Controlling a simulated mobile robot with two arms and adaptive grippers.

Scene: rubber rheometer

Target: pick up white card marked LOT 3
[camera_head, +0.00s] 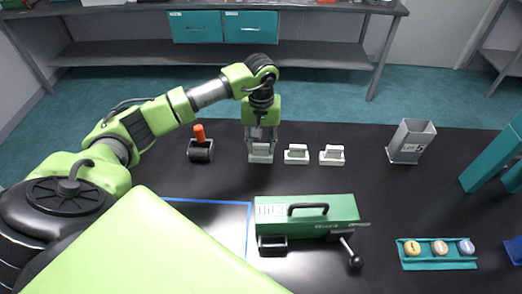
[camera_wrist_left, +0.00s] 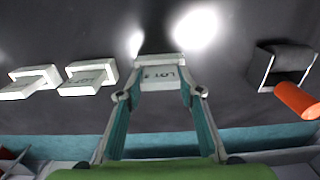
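The white card marked LOT 3 (camera_wrist_left: 160,76) stands in a small white holder on the black bench. In the head view the card's holder (camera_head: 261,158) is under my left gripper (camera_head: 262,143), which points down and hides most of the card. In the left wrist view the gripper's two fingers (camera_wrist_left: 154,97) are spread, one on each side of the card. A gap shows beside the left-hand finger; contact on the other side is hard to tell. My right gripper is not in view.
Two similar white cards in holders (camera_head: 296,154) (camera_head: 332,155) stand to the right. A black block with an orange handle (camera_head: 200,149) is close on the left. A green machine (camera_head: 330,210) is in front. A grey bin (camera_head: 411,140) and a teal tray (camera_head: 438,264) are further right.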

